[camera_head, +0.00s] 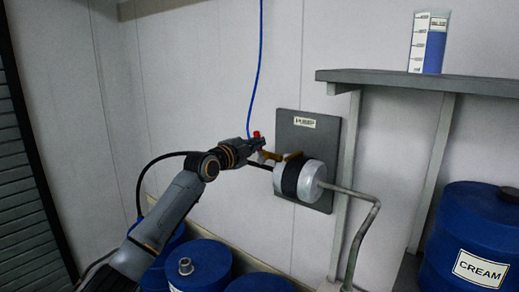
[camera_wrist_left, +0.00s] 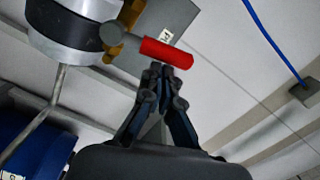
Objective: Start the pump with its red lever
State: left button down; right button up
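The pump (camera_head: 312,176) is a pale cylinder with a dark band, mounted on a grey wall plate labelled PUMP (camera_head: 326,150). In the left wrist view the pump (camera_wrist_left: 72,25) is at the upper left. Its lever has a red handle (camera_wrist_left: 166,53), which sticks out to the right from a grey round end beside a yellow-brown part. In the head view only a small red tip (camera_head: 256,134) shows above my left gripper (camera_head: 260,143). In the left wrist view the fingertips (camera_wrist_left: 162,72) are together, just below the red handle and not around it; contact is unclear. My right gripper is not in view.
A metal pipe (camera_head: 365,228) runs down from the pump. A grey shelf (camera_head: 440,83) at the right holds a measuring container (camera_head: 435,50) of blue liquid. Blue drums stand below, one labelled CREAM (camera_head: 455,235). A blue hose (camera_head: 256,75) hangs on the wall.

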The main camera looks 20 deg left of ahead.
pick_arm(q)
jog(key=w+a+f+n+b, duration=0.2)
jog(key=a+f+n+b, duration=0.2)
jog(key=n, duration=1)
jog(key=shift+a+f+g+h+b, duration=0.2)
jog(key=shift+a+g+h+b, duration=0.25)
jog(key=shift+a, duration=0.85)
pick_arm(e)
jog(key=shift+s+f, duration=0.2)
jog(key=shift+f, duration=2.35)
pick_arm(q)
jog(key=shift+n, duration=0.3)
